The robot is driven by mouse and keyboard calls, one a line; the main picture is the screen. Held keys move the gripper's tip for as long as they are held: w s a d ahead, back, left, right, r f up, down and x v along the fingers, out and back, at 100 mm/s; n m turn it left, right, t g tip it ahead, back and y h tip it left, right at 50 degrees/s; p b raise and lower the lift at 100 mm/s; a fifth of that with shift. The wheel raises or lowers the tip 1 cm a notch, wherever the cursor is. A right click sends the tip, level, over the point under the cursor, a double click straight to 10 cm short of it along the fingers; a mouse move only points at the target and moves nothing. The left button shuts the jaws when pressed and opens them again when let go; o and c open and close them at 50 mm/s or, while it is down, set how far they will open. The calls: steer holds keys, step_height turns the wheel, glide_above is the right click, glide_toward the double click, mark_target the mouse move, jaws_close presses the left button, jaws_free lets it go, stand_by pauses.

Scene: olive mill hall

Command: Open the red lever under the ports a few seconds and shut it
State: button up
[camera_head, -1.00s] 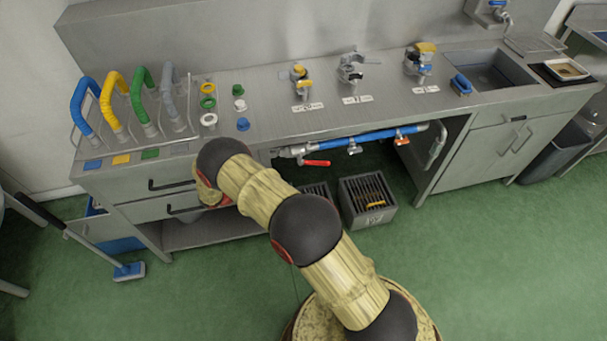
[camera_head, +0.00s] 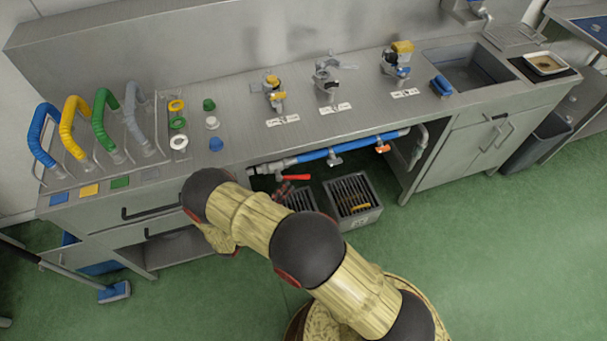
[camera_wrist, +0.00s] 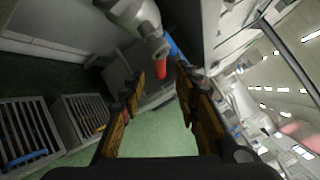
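The red lever (camera_head: 296,177) sits on the left end of the blue and grey pipe (camera_head: 345,147) under the counter's front edge. In the head view its handle points right, roughly along the pipe. In the wrist view the lever's red end (camera_wrist: 160,69) shows just beyond and between my fingertips, below a grey valve body (camera_wrist: 136,18). My gripper (camera_wrist: 158,92) is open, with nothing held; I cannot tell whether a finger touches the lever. In the head view my arm hides most of the gripper. Three valved ports, one of them the middle port (camera_head: 327,80), stand on the counter above.
Grated drain boxes, one of them the right box (camera_head: 368,214), stand on the green floor below the pipe. The counter front (camera_head: 150,200) with drawers is left of my arm. A sink (camera_head: 468,68) is at the right. Open floor lies in front.

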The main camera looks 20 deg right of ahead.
mark_target(296, 178)
steer(key=b+x, duration=0.1)
steer(key=x, duration=0.6)
steer(key=shift+w+d, duration=0.1)
steer(key=shift+d, duration=0.05)
steer(key=shift+c, duration=0.5)
jaws_close()
